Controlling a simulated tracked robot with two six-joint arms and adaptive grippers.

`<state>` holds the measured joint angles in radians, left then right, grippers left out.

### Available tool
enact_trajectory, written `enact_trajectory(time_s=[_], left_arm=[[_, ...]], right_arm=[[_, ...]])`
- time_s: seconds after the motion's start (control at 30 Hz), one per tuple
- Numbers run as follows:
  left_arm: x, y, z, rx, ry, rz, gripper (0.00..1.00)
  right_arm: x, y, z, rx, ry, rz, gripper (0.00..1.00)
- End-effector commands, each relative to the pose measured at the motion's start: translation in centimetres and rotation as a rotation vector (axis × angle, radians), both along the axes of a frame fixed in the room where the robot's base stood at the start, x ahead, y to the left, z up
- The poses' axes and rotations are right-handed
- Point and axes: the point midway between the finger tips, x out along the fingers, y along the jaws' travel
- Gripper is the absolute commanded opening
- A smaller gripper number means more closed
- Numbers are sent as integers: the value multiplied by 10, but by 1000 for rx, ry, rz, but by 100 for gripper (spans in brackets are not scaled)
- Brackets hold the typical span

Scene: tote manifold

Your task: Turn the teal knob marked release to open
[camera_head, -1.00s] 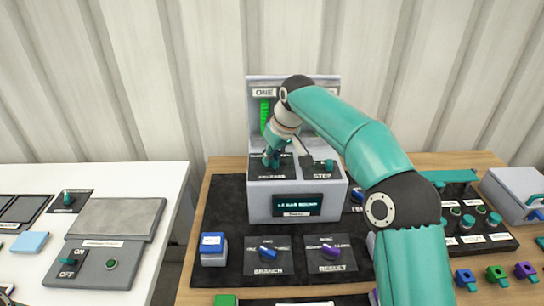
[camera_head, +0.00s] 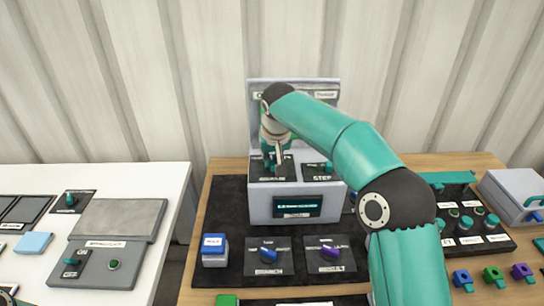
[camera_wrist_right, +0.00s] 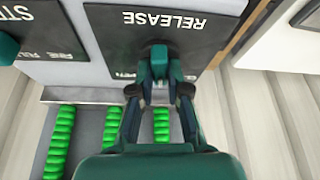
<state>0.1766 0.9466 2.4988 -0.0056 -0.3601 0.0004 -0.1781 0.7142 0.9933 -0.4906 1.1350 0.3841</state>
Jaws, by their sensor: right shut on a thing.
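The teal release knob (camera_wrist_right: 158,58) sits on a black plate (camera_wrist_right: 120,22) marked RELEASE, which reads upside down in the wrist view. My right gripper (camera_wrist_right: 159,90) is shut on the knob, with one finger on each side. In the head view my right gripper (camera_head: 270,163) is on the left of the grey box's sloping top, and the wrist hides most of the knob there. The grey box (camera_head: 262,211) has a dark display (camera_head: 295,206) on its front.
A STEP knob (camera_head: 327,168) stands right of the release plate. Green coils (camera_wrist_right: 111,130) line the back panel. BRANCH (camera_head: 267,256) and RESET (camera_head: 330,254) knobs sit in front. A white table (camera_head: 150,190) with other controls stands left, and a valve block (camera_head: 472,228) right.

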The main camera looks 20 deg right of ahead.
Motion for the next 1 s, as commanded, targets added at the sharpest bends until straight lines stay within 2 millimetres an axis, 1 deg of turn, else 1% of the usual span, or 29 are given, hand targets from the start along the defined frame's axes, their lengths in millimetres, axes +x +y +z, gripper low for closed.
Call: enact_trajectory(time_s=[0.03,0.4,0.6,0.8,1.0], left_arm=[[0,0,4,0,0,0,0],[0,0,24,0,0,0,0],[0,0,36,0,0,0,0],[0,0,46,0,0,0,0],[0,0,51,0,0,0,0]], right_arm=[[0,1,0,-2,4,-42,0],[0,2,1,-2,5,-393,0],[1,2,1,-1,4,-559,0],[1,2,0,0,3,-681,0],[1,2,-1,2,2,-750,0]])
